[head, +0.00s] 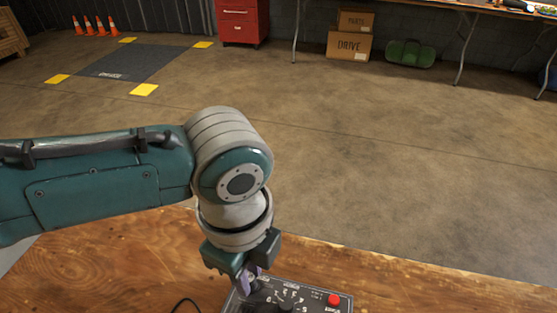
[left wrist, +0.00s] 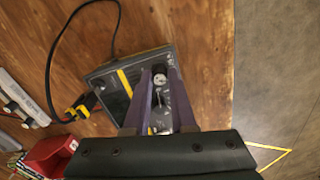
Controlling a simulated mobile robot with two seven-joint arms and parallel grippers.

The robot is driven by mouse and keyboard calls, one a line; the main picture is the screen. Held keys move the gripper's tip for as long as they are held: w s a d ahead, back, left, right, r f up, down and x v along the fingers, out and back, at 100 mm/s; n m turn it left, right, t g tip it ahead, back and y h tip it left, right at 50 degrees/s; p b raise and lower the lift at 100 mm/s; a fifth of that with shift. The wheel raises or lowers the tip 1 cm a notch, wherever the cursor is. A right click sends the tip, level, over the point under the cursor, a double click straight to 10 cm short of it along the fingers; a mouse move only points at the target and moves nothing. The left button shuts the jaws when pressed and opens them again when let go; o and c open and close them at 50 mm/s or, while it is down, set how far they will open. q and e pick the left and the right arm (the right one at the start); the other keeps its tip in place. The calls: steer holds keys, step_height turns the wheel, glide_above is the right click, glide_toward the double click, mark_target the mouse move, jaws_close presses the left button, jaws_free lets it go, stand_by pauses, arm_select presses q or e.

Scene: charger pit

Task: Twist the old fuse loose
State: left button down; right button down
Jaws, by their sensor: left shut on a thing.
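The dark charger box (head: 318,288) sits on the wooden bench at the bottom of the head view, cut off by the frame edge. It carries a red button (head: 333,299) and a black dial. My left gripper (head: 250,280) points down at the back left corner of its panel. In the left wrist view the charger (left wrist: 113,100) has a yellow stripe, and the purple fingers (left wrist: 160,80) reach down to its panel. A small round piece with a pale face (left wrist: 159,80) shows between the fingertips, seemingly the fuse; the fingers hide much of it. My right gripper is out of view.
The wooden bench (head: 110,265) is mostly bare left of the charger. In the left wrist view a black cable and a yellow-black clamp (left wrist: 80,106) lie beside the charger, with a red object (left wrist: 48,155) and a white strip (left wrist: 22,100) farther left. Open floor lies beyond the bench.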

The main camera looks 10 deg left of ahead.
arm_select(q)
steer(key=shift+r+n+p, duration=0.1)
steer(key=shift+n+p, duration=0.45)
steer(key=shift+n, duration=0.45)
steer(key=c, duration=0.7)
jaws_free()
steer(key=shift+o, duration=0.2)
step_height(320, 180, up, 6)
steer(key=p, duration=0.6)
